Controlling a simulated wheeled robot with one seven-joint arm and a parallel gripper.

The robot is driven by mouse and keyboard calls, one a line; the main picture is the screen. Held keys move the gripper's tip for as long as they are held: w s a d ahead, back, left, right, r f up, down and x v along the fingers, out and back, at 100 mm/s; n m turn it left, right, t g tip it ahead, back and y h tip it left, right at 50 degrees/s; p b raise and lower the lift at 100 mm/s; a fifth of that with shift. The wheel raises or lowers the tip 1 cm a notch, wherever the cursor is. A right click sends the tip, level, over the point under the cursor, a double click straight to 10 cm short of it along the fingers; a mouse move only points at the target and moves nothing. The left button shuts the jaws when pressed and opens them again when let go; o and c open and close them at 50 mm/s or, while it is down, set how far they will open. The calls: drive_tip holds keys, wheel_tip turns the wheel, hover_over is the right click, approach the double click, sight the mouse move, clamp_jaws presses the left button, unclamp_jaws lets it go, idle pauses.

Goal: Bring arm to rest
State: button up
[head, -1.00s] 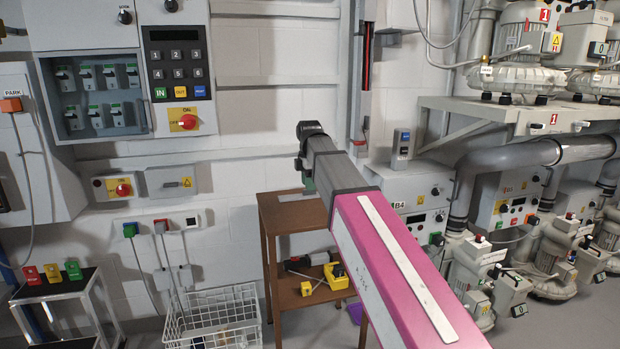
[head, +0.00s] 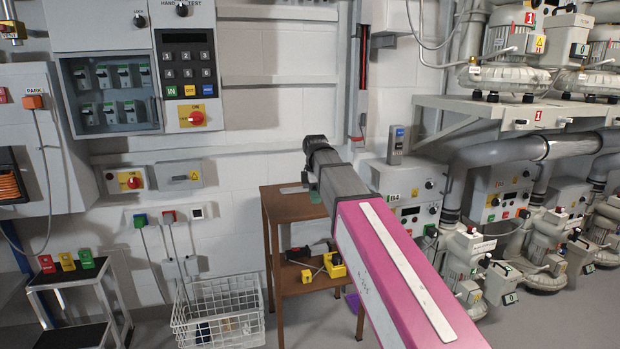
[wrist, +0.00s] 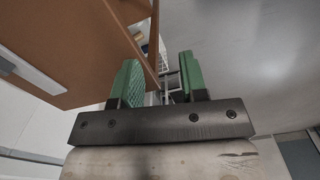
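My gripper (wrist: 158,82) shows in the wrist view with its two green fingers apart and nothing between them. It is open and empty. In the head view my pink and grey arm reaches forward over the floor, and its far end hides most of the gripper. The arm's far end is in front of the brown wooden table (head: 288,212). In the wrist view the table (wrist: 85,45) is at the upper left, close to the left finger; I cannot tell whether they touch.
The table's lower shelf holds yellow items (head: 334,266). A white wire basket (head: 218,310) stands left of it. A step stool (head: 72,272) with coloured blocks is at the far left. Blowers and pipes (head: 500,155) fill the right side. A control panel (head: 185,75) hangs on the wall.

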drive_tip(key=s+d+f+m, duration=0.6)
drive_tip(key=f, duration=0.4)
drive_tip(key=s+d+f+m, duration=0.6)
drive_tip(key=f+m, duration=0.1)
drive_tip(key=f, duration=0.4)
drive_tip(key=s+d+f+m, duration=0.6)
drive_tip(key=f, duration=0.5)
drive_tip(key=shift+s+d+m, duration=0.25)
drive_tip(key=shift+d+m, duration=0.05)
drive_tip(key=shift+d, duration=0.1)
